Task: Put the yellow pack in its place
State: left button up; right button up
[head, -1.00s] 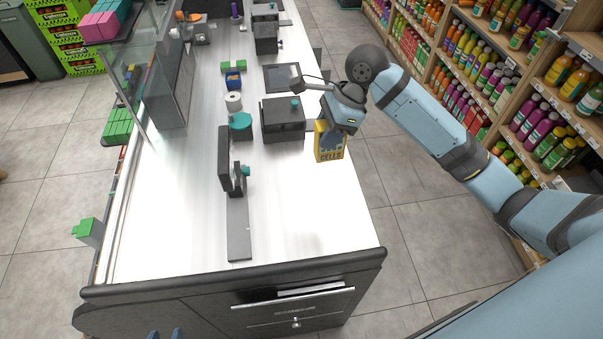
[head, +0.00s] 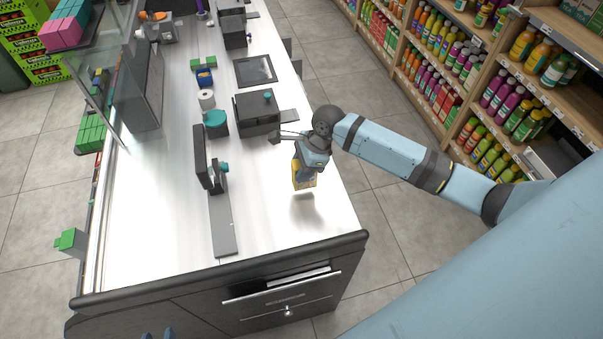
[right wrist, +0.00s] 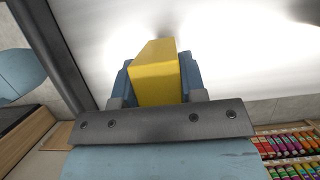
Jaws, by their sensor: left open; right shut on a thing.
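The yellow pack (head: 304,181) is held in my right gripper (head: 305,170), over the right front part of the white counter (head: 270,215). A shadow below it suggests it is a little above the surface. In the right wrist view the yellow pack (right wrist: 157,75) sits between the two blue fingers of the right gripper (right wrist: 158,88), which are shut on it. Of my left gripper (head: 160,335) only two blue tips show at the bottom edge of the head view; it is open, away from the pack.
A black screen on a stand (head: 208,170), a dark box-shaped device (head: 256,116), a teal-topped container (head: 215,122) and a white roll (head: 206,99) stand left of and behind the pack. The counter's right front is clear. Bottle shelves (head: 520,75) stand across the aisle.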

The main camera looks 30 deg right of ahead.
jog(key=shift+f, duration=1.6)
jog(key=o, duration=1)
jog(key=shift+c, duration=0.2)
